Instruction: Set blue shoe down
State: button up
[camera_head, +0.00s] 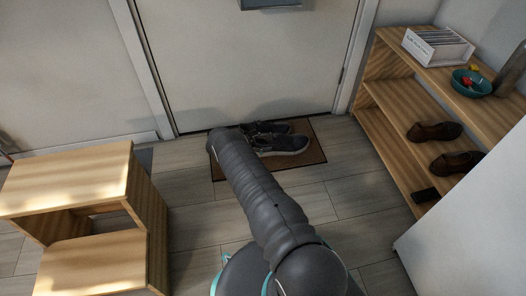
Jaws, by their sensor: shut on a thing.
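A pair of dark blue-grey sneakers is by the door in the head view. The nearer shoe (281,144) has a pale sole and is seen side-on, over the brown doormat (305,160). The other shoe (262,128) is just behind it, nearer the door. My dark arm crosses the middle of the view and covers the left part of the mat and perhaps part of the shoes. My gripper is hidden behind or beyond the arm, so its jaws and anything in them do not show. I cannot tell whether either shoe is held.
A wooden shelf (393,103) on the right holds brown shoes (434,131), a teal bowl (471,83) and a white box (437,46). A wooden bench (70,180) stands at left. A closed door (245,65) is behind the mat. A white panel (470,225) fills the lower right. The floor right of the mat is clear.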

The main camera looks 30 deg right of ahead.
jog(key=shift+w+a+f, duration=0.5)
jog(key=shift+w+a, duration=0.05)
jog(key=shift+f+b, duration=0.8)
jog(key=shift+f, duration=1.1)
jog(key=shift+f, duration=0.1)
jog(key=o, duration=1.3)
jog(key=shift+o, duration=0.2)
